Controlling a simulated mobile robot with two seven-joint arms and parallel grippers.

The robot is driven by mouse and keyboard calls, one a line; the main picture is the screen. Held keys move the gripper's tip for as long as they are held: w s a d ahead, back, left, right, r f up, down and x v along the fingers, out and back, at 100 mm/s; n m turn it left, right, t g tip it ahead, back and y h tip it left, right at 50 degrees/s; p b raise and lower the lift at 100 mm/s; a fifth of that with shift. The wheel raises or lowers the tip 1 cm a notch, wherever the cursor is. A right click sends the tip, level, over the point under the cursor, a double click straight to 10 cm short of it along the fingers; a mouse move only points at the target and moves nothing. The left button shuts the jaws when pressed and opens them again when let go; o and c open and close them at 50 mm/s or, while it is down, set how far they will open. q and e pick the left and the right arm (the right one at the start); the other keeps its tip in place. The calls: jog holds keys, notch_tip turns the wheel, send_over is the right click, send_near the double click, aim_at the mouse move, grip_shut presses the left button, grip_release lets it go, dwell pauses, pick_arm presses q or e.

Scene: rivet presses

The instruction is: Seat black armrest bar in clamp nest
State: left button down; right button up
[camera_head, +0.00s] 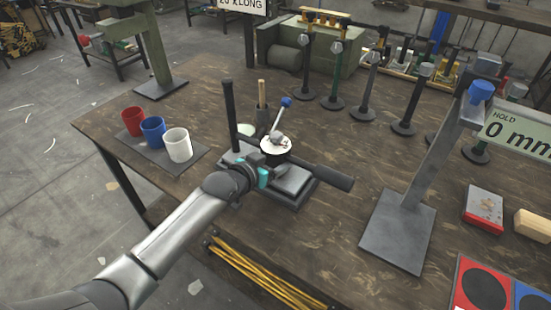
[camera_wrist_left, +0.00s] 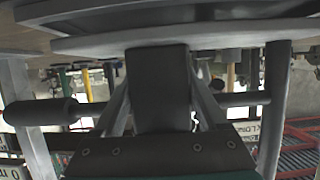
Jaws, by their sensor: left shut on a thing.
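My left gripper (camera_head: 264,177), with teal parts, reaches in from the lower left and is low over the clamp fixture (camera_head: 291,191) on the table. It is shut on what appears to be the black armrest bar; a dark block (camera_wrist_left: 158,88) fills the middle of the left wrist view. A thick dark cylinder (camera_head: 332,178) sticks out to the right of the fixture and shows at the left of the wrist view (camera_wrist_left: 40,111). A blue-knobbed lever (camera_head: 286,103) and a pale disc (camera_head: 276,147) stand just behind the gripper. Contact with the nest is hidden. My right gripper is not in view.
A dark upright post (camera_head: 230,115) rises close behind my gripper. Red (camera_head: 133,121), blue (camera_head: 153,131) and white (camera_head: 178,145) cups stand on a mat at left. A grey stand (camera_head: 398,232) with a display is at right. Several dark posts line the back.

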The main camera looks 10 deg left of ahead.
pick_arm(q)
jog(key=shift+f+b, duration=0.65)
jog(key=shift+f, duration=0.2)
jog(key=shift+c, duration=1.2)
grip_release()
jog(key=shift+o, duration=1.2)
jog(key=shift+f, duration=0.2)
jog(key=p+v, duration=0.4)
jog(key=v, duration=1.1)
jog(key=shift+r+p, duration=0.2)
jog(key=shift+p, duration=0.15)
jog(key=shift+s, duration=0.1)
